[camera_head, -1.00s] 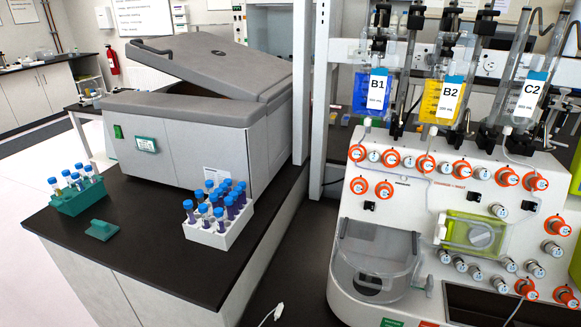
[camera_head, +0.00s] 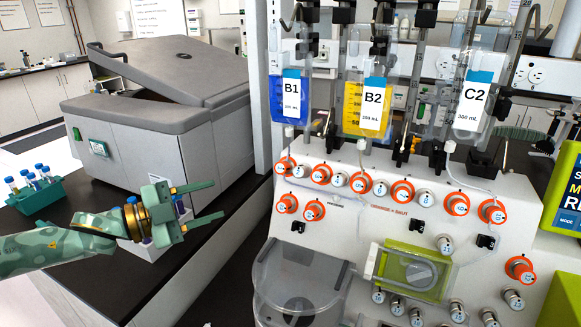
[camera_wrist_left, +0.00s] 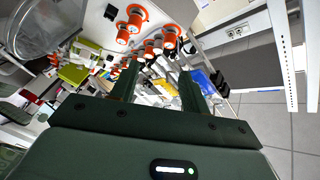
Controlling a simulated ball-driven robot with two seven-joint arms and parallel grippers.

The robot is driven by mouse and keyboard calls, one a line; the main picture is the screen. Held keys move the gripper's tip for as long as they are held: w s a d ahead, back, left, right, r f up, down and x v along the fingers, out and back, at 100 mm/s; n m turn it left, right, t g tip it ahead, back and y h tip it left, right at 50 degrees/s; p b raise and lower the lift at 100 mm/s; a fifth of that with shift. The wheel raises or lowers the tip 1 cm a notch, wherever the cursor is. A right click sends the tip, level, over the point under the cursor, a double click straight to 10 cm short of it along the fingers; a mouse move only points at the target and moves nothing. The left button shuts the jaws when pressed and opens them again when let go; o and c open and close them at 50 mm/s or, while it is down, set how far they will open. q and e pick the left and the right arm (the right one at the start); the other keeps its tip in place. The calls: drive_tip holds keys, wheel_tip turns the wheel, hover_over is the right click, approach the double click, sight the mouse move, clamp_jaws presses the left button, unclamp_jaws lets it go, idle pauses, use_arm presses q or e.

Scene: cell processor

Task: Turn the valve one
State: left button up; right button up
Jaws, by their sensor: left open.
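The white cell processor (camera_head: 345,210) fills the right half of the head view. Its front carries several valves with orange or white rims. An orange-rimmed valve (camera_head: 285,165) is at the upper left, under the blue bag B1 (camera_head: 289,100); another orange-rimmed valve (camera_head: 286,204) is below it. My right gripper is out of view.
A grey centrifuge (camera_head: 165,130) with its lid raised stands on the black bench behind my left arm. A white tube rack (camera_head: 148,250) is partly hidden by my gripper. A green tube rack (camera_head: 36,195) is at the left. A grey post stands between centrifuge and processor.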

use_arm(q)
drive_tip(key=a+r, duration=0.1)
drive_tip(key=b, duration=0.2)
approach(277, 169)
drive_tip(key=x, duration=0.7)
drive_tip(key=shift+f, duration=0.2)
drive_tip(key=shift+w+d+r, duration=0.1)
drive_tip(key=shift+w+d, duration=0.25)
drive_tip(key=shift+d, duration=0.25)
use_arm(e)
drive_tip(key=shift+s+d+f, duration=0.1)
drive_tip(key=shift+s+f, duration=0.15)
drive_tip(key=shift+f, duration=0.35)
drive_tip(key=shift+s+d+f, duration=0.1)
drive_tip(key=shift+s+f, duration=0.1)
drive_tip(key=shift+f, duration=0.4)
